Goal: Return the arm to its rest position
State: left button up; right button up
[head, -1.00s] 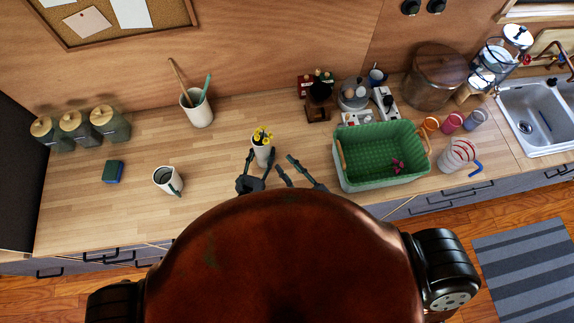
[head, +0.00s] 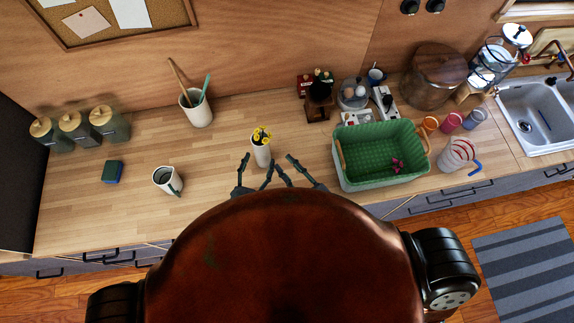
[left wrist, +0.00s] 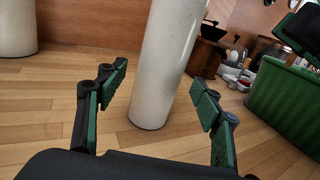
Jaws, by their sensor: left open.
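My left gripper (head: 257,160) is open at the vase's near side. In the left wrist view the pale vase (left wrist: 165,65) shows between the spread fingers (left wrist: 160,84), with gaps on both sides. I cannot tell how far it reaches between them. My right gripper (head: 284,163) is open and empty, just right of the left one, between the vase and the green basket (head: 427,158). Both arms are mostly hidden behind my own body.
A utensil crock (head: 198,113) and several jars (head: 75,128) stand further back. A clear jug (head: 457,155) and cups stand right of the basket.

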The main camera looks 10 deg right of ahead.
pick_arm(q)
jog(key=v, duration=0.7)
jog(key=shift+s+a, duration=0.1)
jog(key=shift+s, duration=0.1)
jog(key=shift+r, duration=0.1)
